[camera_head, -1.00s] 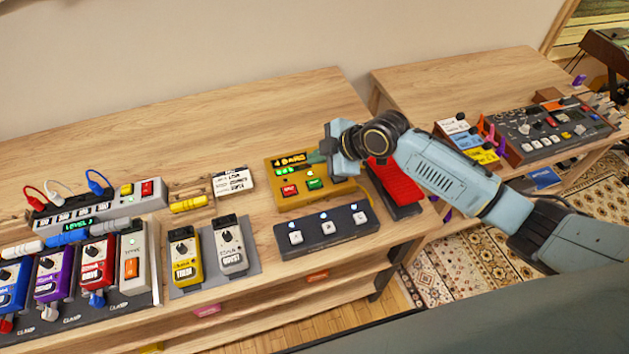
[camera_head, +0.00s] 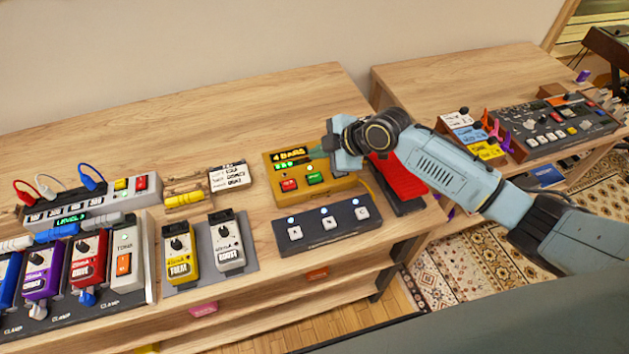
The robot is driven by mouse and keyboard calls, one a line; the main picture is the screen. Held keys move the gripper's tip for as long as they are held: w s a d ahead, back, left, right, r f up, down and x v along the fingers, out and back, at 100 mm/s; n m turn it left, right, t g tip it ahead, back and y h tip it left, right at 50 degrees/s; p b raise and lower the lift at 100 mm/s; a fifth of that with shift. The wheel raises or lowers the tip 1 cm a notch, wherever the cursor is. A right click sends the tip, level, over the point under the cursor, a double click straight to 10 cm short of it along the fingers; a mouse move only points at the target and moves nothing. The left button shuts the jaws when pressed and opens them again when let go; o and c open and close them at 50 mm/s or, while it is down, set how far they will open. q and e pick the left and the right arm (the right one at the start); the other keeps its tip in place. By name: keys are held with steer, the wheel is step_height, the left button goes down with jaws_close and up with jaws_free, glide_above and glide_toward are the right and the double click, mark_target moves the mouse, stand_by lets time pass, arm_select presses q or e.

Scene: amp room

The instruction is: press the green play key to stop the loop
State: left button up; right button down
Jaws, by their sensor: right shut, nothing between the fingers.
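The yellow looper box (camera_head: 345,187) sits on the wooden bench, with a lit display (camera_head: 290,154) reading "4 BARS" and small green lights below it. Its green play key (camera_head: 315,178) is in plain view, right of a red key (camera_head: 289,185). My right gripper (camera_head: 322,151) comes in from the right. Its fingers are shut and empty, pointing left over the box's top, above and behind the green key. A gap shows between fingertips and key in the picture; their exact height is hard to tell. My left gripper is out of view.
A dark footswitch (camera_head: 328,244) with A, B and C buttons lies in front of the box. A red pedal (camera_head: 407,178) stands right, partly behind my arm. The bench behind is clear.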

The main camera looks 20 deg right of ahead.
steer(key=b, duration=0.3)
glide_above(319, 178)
step_height(319, 178, down, 4)
steer(key=shift+f, duration=0.6)
steer(key=shift+f, duration=0.1)
stand_by(1.2)
steer(key=shift+f+b, duration=0.3)
steer(key=shift+b, duration=0.1)
steer(key=shift+f+b, duration=0.4)
steer(key=shift+f, duration=0.15)
stand_by(0.6)
stand_by(0.3)
steer(key=shift+r+p, duration=0.9)
steer(key=shift+r, duration=0.05)
